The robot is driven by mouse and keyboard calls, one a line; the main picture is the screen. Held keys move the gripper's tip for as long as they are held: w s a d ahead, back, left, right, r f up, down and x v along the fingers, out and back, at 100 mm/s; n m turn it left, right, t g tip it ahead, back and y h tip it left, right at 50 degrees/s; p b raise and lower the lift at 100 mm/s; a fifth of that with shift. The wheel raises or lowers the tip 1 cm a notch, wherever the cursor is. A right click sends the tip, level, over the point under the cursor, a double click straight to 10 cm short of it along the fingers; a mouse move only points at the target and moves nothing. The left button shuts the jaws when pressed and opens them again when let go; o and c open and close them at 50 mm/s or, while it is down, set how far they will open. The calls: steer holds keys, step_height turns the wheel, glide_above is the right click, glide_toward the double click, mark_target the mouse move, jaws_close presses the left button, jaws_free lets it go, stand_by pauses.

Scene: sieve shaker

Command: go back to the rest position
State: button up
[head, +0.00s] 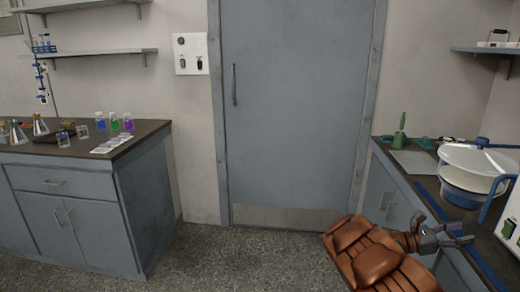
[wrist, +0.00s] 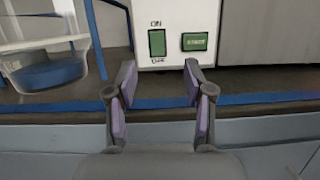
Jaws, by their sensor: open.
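My gripper (head: 455,236) is at the lower right of the head view, at the end of my orange-brown arm, in front of the right counter. In the wrist view my gripper (wrist: 160,85) is open, with its two purple-padded fingers apart and nothing between them. Beyond the fingers is a white machine panel (wrist: 175,15) with a green ON switch (wrist: 157,43) and a green START button (wrist: 195,41). The fingers look apart from both. The same machine shows only in part at the right edge of the head view (head: 508,232).
White and blue basins (head: 468,165) stand on the right counter, and a clear bowl (wrist: 45,45) shows in the wrist view. A blue strip (wrist: 250,99) runs along the counter edge. A closed door (head: 290,110) stands ahead. Left is a bench (head: 75,185) with glassware. The floor between is clear.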

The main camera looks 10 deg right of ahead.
steer(key=s+a+r+m+g+y, duration=0.2)
steer(key=s+a+r+m+y, duration=0.25)
steer(key=s, duration=0.45)
steer(key=s+a+r+m+g+y, duration=0.2)
steer(key=s+a+m+y, duration=0.2)
steer(key=s+a+m, duration=0.4)
steer(key=s+a+f+m+t+y, duration=0.1)
steer(key=s+a+f+t+y, duration=0.2)
steer(key=a, duration=0.8)
steer(key=s+a+f+t+y, duration=0.1)
steer(key=s+a+f+y, duration=0.35)
steer(key=a, duration=0.65)
steer(key=s+a+f+m+t+y, duration=0.1)
steer(key=s+a+f+t+y, duration=0.25)
steer(key=a, duration=0.65)
step_height(320, 180, up, 18)
steer(key=a+y+p, duration=0.1)
steer(key=p, duration=1.5)
steer(key=shift+s+a, duration=0.15)
steer(key=shift+a, duration=0.1)
steer(key=shift+t, duration=0.25)
steer(key=shift+c, duration=0.4)
